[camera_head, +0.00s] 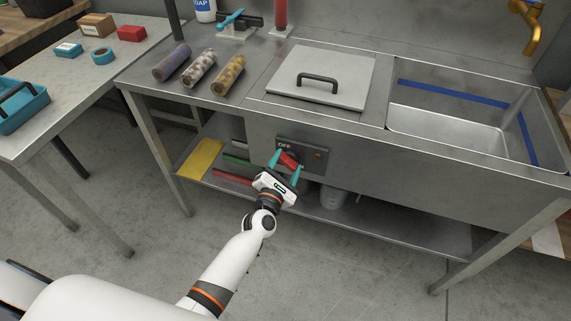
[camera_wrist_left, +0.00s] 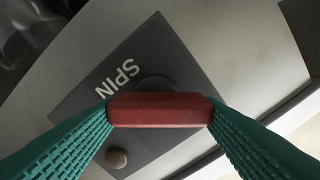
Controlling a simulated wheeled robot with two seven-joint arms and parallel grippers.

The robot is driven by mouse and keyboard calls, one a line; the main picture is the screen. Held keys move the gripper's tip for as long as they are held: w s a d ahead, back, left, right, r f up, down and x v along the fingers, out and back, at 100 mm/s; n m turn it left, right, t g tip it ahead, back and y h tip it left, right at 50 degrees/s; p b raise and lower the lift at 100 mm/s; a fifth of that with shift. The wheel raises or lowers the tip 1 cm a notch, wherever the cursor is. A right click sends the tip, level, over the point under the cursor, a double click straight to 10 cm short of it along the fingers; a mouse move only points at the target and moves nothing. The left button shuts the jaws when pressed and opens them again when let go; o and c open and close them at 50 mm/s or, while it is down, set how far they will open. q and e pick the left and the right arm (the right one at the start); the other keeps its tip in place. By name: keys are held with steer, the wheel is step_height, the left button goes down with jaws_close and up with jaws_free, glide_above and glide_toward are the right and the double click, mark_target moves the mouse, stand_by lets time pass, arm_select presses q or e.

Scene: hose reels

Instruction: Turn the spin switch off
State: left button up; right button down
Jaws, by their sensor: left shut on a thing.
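The spin switch is a red bar-shaped handle (camera_head: 289,161) on a dark panel (camera_head: 316,147) set in the front of the metal sink bench. The word OFF shows above the handle in the head view. In the left wrist view the red handle (camera_wrist_left: 160,110) lies across the picture, with the word SPIN on the panel (camera_wrist_left: 165,60) behind it. My left gripper (camera_head: 285,166) has its teal fingers on both ends of the handle and is shut on it. In the head view the handle is tilted. My right gripper is not in view.
The bench top holds a lidded well (camera_head: 345,92), an empty sink basin (camera_head: 440,124) and several patterned cylinders (camera_head: 200,66). A lower shelf holds a yellow item (camera_head: 200,158) and a grey bucket (camera_head: 333,197). A side table (camera_head: 75,95) stands at left. The floor in front is clear.

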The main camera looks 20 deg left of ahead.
arm_select(q)
steer(key=m+p, duration=0.1)
steer(key=m, duration=0.4)
steer(key=shift+d+m, duration=0.15)
steer(key=shift+m, duration=0.15)
steer(key=shift+f+m+p, duration=0.15)
steer(key=shift+m+p, duration=0.35)
steer(key=shift+m, duration=1.7)
steer(key=o, duration=1)
steer(key=s, duration=1.2)
